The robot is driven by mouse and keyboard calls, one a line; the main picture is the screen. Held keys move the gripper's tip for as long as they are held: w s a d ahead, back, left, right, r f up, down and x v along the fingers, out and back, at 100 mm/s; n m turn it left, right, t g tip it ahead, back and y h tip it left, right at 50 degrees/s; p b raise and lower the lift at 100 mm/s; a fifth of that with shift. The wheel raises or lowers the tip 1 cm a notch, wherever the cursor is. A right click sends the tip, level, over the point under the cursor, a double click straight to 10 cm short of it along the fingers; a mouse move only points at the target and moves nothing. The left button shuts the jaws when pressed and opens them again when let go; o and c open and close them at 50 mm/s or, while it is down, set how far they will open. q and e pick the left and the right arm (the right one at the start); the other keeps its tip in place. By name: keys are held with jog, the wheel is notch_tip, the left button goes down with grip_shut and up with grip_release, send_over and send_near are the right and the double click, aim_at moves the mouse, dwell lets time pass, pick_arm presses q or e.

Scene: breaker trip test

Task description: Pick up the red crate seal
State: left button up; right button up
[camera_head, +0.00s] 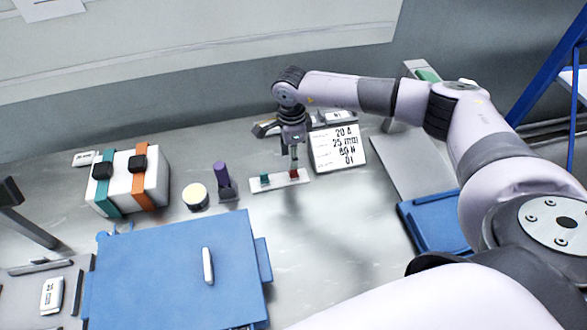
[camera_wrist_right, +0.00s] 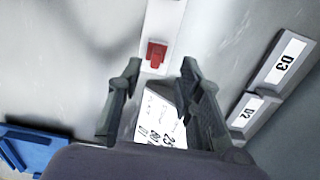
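The red crate seal (camera_head: 293,174) is a small red block at the right end of a white strip (camera_head: 279,184) on the bench. A small green piece (camera_head: 264,180) sits on the strip's other end. My right gripper (camera_head: 294,157) is above the red seal, pointing down. In the right wrist view the red seal (camera_wrist_right: 156,54) shows just beyond and between the fingertips of my right gripper (camera_wrist_right: 160,68). The fingers are apart, with nothing between them that I can see gripped. My left gripper is not in view.
A white card with writing (camera_head: 338,148) stands right of the strip. A purple-handled item (camera_head: 222,177) and a round pale-topped pot (camera_head: 195,196) stand to its left. A white box with two straps (camera_head: 155,181) is farther left. A blue panel (camera_head: 165,265) lies in front.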

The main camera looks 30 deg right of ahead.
aim_at(294, 172)
jog(key=f, duration=0.1)
jog(key=f+p, duration=0.1)
jog(key=f, duration=0.1)
jog(key=shift+s+d+f, duration=0.15)
jog(key=shift+s+f, duration=0.15)
jog(key=shift+f, duration=0.1)
jog(key=shift+f+p, duration=0.3)
jog(key=shift+f, duration=0.1)
grip_shut()
